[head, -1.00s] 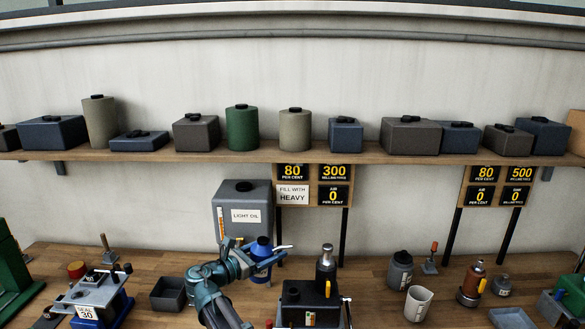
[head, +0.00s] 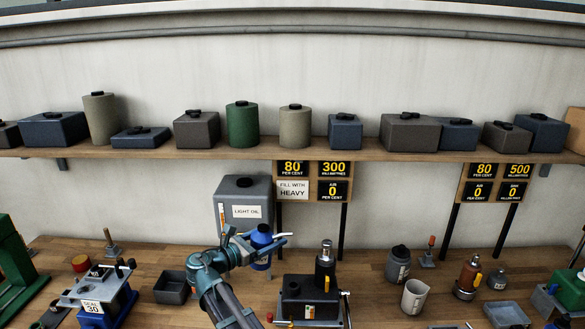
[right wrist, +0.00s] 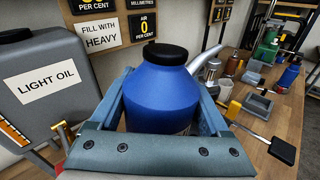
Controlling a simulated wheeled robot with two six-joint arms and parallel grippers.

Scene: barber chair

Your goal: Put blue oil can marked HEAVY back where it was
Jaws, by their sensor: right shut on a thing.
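The blue oil can (head: 262,236) has a black cap and a pale spout pointing right. It stands upright in my right gripper (head: 256,248), in front of the grey light oil tank (head: 233,190). The right wrist view shows the can (right wrist: 160,95) between the two fingers of the right gripper (right wrist: 158,110), which is shut on it. A pale label low on the can is mostly hidden, so its marking cannot be read. Whether its base touches the bench is hidden. My left gripper is not in view.
A black device (head: 308,295) with a bottle on top stands close right of the can. A small grey tray (head: 172,289) lies to the left. A "FILL WITH HEAVY" sign (head: 292,189) hangs behind. Bare wooden bench (head: 360,265) shows right of the black device.

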